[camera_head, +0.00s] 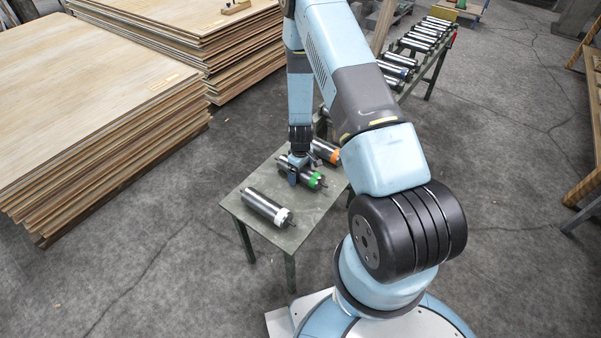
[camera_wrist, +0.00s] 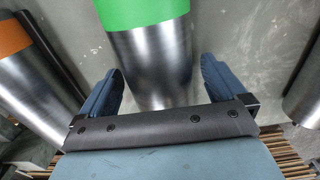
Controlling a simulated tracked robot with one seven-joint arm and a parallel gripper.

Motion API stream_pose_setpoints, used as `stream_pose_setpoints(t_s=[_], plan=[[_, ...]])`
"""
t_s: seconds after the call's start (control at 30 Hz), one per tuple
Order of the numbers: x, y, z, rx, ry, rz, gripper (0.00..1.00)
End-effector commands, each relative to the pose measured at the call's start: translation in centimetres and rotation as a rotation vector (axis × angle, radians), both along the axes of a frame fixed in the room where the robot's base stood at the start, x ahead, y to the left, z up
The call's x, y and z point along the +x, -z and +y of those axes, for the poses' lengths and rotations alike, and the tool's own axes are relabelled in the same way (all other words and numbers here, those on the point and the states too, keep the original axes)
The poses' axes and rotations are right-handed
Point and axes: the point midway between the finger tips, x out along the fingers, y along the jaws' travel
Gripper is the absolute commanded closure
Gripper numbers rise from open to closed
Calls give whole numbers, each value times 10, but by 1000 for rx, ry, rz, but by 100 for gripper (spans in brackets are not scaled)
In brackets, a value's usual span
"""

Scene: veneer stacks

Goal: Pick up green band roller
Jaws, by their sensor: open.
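The green band roller (camera_head: 314,178) lies on a small green-grey table (camera_head: 237,205), a dark metal cylinder with a green band near its right end. My gripper (camera_head: 297,176) is over its middle, pointing down, and hides part of it. In the wrist view the roller (camera_wrist: 152,65) runs between the two blue fingers of my gripper (camera_wrist: 160,88), which are spread apart, one on each side. I cannot tell whether either finger touches it.
A white-ended roller (camera_head: 265,207) lies in front on the same table. An orange-banded roller (camera_head: 326,151) lies behind, partly hidden by my arm; it shows at left in the wrist view (camera_wrist: 22,70). Veneer stacks (camera_head: 90,100) stand left. A rack of rollers (camera_head: 420,45) stands behind.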

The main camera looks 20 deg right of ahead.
Motion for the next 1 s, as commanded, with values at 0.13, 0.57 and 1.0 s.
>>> stream_pose_setpoints(t_s=[0.13, 0.57, 1.0], plan=[[0, 0, 0, 0, 0, 0, 12], [0, 0, -1, -1, 1, -1, 53], [1, -3, -1, -1, 1, -2, 65]])
